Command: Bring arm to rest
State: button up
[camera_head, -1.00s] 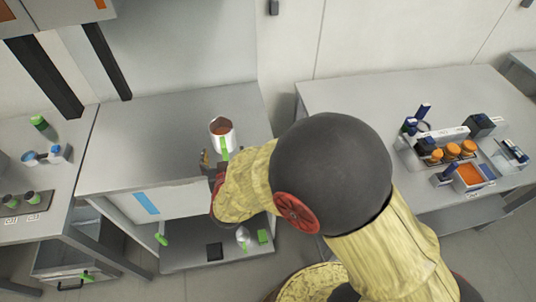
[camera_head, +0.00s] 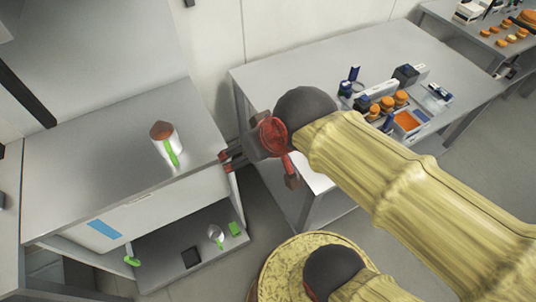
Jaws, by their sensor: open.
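My gripper (camera_head: 226,162) is at the end of my yellow-sleeved arm, at the right edge of the left metal table. Its red fingers point left and are apart, with nothing seen between them. A white pitcher (camera_head: 166,148) with a green handle and brown-orange contents stands upright on the left table (camera_head: 90,150), to the left of my gripper and apart from it. Part of the gripper is hidden by its own wrist.
A second metal table (camera_head: 290,75) at the right holds a tray with orange-topped jars, dark blue items and an orange-filled container (camera_head: 407,122). A floor gap separates the tables. A low shelf (camera_head: 160,262) under the left table holds a small metal jug (camera_head: 215,233).

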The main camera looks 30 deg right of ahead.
jog(key=shift+g+h, duration=0.4)
jog(key=shift+s+d+f+b, duration=0.25)
jog(key=shift+s+d, duration=0.15)
jog(key=shift+s, duration=0.2)
jog(key=shift+s+d+f+b, duration=0.25)
jog(key=shift+s+d, duration=0.15)
jog(key=shift+s, duration=0.2)
jog(key=shift+s+d+f+b, duration=0.25)
jog(key=shift+s+d, duration=0.15)
jog(key=shift+s, duration=0.2)
